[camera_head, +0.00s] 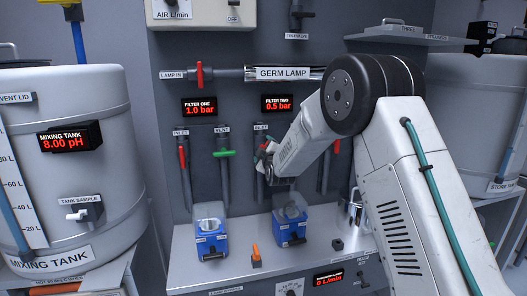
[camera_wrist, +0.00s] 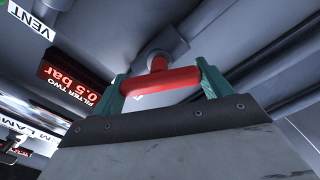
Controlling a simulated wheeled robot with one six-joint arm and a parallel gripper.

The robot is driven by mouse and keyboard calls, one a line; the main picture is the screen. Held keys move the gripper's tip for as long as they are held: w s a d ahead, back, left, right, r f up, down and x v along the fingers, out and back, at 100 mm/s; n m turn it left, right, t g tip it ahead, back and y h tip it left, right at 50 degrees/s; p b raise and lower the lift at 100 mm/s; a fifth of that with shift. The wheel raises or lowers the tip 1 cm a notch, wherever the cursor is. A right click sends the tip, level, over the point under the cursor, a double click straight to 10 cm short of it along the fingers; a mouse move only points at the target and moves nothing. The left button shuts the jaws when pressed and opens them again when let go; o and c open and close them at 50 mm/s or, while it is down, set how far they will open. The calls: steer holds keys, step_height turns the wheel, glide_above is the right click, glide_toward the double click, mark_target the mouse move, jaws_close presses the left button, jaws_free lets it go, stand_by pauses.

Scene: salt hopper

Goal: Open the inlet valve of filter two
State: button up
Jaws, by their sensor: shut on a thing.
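The inlet valve of filter two has a red handle (camera_wrist: 160,80) on a grey pipe fitting (camera_wrist: 160,55). My gripper (camera_wrist: 163,83) has its green fingers at either end of this handle and is shut on it. In the head view my gripper (camera_head: 267,163) is at the pipe under the second INLET label (camera_head: 261,126), and only a bit of red shows beside it. My arm hides most of the valve there. The filter two display (camera_head: 277,103) reads 0.5 bar. I cannot tell how far the handle is turned.
Left of it are the filter one inlet's red handle (camera_head: 182,157) and a green vent handle (camera_head: 223,153). Another red handle (camera_head: 336,146) is close right of my wrist. Blue filter housings (camera_head: 290,228) stand on the ledge below. The mixing tank (camera_head: 100,195) is at left.

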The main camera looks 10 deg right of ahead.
steer(key=n, duration=0.6)
steer(key=shift+f, duration=0.15)
steer(key=shift+a, duration=0.1)
stand_by(0.4)
steer(key=o, duration=1)
steer(key=shift+s, duration=0.1)
steer(key=s, duration=0.7)
steer(key=shift+s, duration=0.35)
